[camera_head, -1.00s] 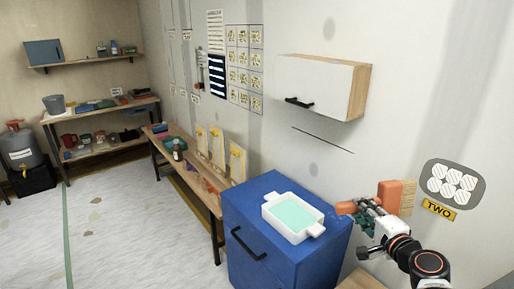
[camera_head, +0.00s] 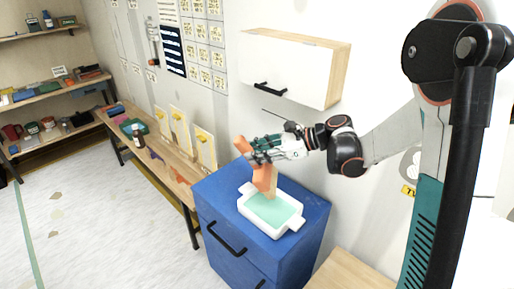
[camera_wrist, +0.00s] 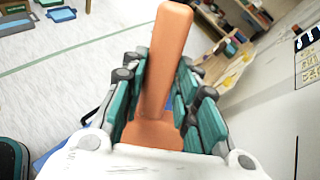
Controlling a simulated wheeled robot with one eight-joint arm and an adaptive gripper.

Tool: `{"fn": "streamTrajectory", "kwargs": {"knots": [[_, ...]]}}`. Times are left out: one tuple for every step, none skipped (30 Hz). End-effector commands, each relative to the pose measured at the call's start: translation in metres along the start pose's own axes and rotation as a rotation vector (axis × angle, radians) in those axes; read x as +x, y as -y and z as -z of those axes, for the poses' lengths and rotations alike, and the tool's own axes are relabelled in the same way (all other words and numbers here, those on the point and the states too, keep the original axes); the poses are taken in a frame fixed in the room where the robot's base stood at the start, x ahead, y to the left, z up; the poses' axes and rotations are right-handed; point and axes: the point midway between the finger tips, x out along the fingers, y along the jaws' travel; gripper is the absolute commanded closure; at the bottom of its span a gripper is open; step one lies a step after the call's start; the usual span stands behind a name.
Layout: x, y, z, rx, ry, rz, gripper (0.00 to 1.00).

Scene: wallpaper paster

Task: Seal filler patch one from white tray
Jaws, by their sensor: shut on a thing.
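My gripper (camera_head: 264,148) is shut on a brush with an orange handle (camera_head: 243,146). The handle points up and left, and the brush end points down over the white tray (camera_head: 258,224). The tray holds pale green liquid (camera_head: 278,212); I cannot tell whether the bristles touch it. In the wrist view, the orange brush (camera_wrist: 165,60) lies between the teal fingers (camera_wrist: 160,110), with its bristles hidden. A yellow label (camera_head: 408,190) beside the grey panel on the wall is mostly hidden by my arm. I cannot make out filler patch one.
The tray stands on a blue drawer cabinet (camera_head: 225,265) with black handles. A white-fronted wall cupboard (camera_head: 290,68) hangs above it. A low wooden bench (camera_head: 175,168) with upright boards stands to the left. Open floor (camera_head: 90,235) lies further left.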

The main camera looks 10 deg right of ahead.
Motion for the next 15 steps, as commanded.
{"fn": "streamTrajectory", "kwargs": {"knots": [[0.0,0.0,0.001,0.003,0.001,-0.002,1.0],[0.001,-0.001,0.002,0.003,0.001,-0.002,1.0],[0.002,-0.001,0.004,0.003,0.001,-0.002,1.0],[0.003,-0.002,0.006,0.002,0.001,-0.002,1.0],[0.004,-0.002,0.007,0.002,0.001,-0.002,1.0],[0.005,-0.002,0.01,0.002,0.001,-0.001,1.0],[0.006,-0.003,0.012,0.002,0.001,-0.001,1.0],[0.007,-0.003,0.015,0.001,0.001,-0.001,1.0],[0.008,-0.004,0.018,0.001,0.001,-0.001,1.0],[0.009,-0.005,0.021,0.001,0.001,-0.001,1.0],[0.011,-0.005,0.023,0.001,0.001,-0.001,1.0],[0.013,-0.006,0.027,0.001,0.001,-0.001,1.0],[0.014,-0.007,0.03,0.001,0.001,-0.001,1.0],[0.015,-0.008,0.033,0.001,0.001,-0.001,1.0],[0.017,-0.009,0.037,0.0,0.001,0.0,1.0]]}}
